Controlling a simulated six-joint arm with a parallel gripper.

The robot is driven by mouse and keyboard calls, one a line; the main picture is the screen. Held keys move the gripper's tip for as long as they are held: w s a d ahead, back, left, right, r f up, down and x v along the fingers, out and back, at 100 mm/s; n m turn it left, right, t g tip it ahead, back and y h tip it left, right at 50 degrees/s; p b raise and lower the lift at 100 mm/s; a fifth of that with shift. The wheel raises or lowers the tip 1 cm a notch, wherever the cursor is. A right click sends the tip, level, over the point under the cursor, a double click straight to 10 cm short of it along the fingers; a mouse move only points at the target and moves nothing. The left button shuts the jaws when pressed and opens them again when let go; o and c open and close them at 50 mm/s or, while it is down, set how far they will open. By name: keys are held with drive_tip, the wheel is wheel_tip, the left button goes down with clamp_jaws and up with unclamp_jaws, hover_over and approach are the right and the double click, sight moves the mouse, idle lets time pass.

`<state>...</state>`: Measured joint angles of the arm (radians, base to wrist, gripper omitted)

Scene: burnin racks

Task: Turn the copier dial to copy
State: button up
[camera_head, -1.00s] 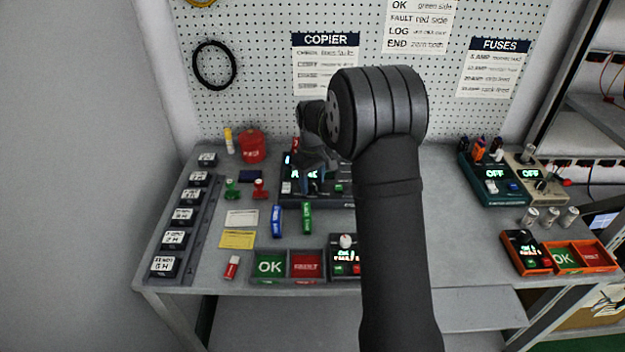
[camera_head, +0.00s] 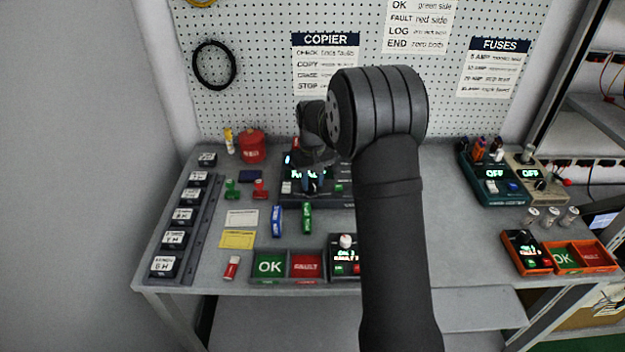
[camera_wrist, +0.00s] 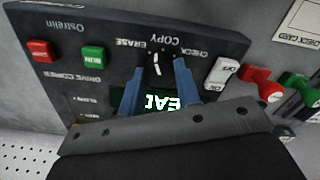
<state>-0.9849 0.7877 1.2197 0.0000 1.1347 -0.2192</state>
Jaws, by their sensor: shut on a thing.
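The copier (camera_head: 343,201) is a dark box on the bench, partly hidden behind my arm. In the wrist view its panel (camera_wrist: 75,25) appears upside down, with ERASE, COPY and CHECK printed around the dial (camera_wrist: 157,66). The dial is dark with a white mark, which lies roughly in line with COPY; its exact setting is hard to tell. My gripper (camera_wrist: 156,72) has its blue fingers on either side of the dial and is shut on it. In the head view my gripper (camera_head: 312,186) is over the copier.
On the copier are a red button (camera_wrist: 40,50), a green RUN button (camera_wrist: 93,57) and a white switch (camera_wrist: 221,73). Blue (camera_head: 277,220) and green (camera_head: 307,217) sticks lie in front.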

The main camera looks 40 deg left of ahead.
sight(312, 183)
drive_tip(key=shift+m, duration=2.3)
drive_tip(key=o, duration=1)
wheel_tip(312, 183, up, 18)
drive_tip(key=shift+f, duration=0.25)
wheel_tip(312, 183, down, 18)
drive_tip(key=shift+r, duration=0.25)
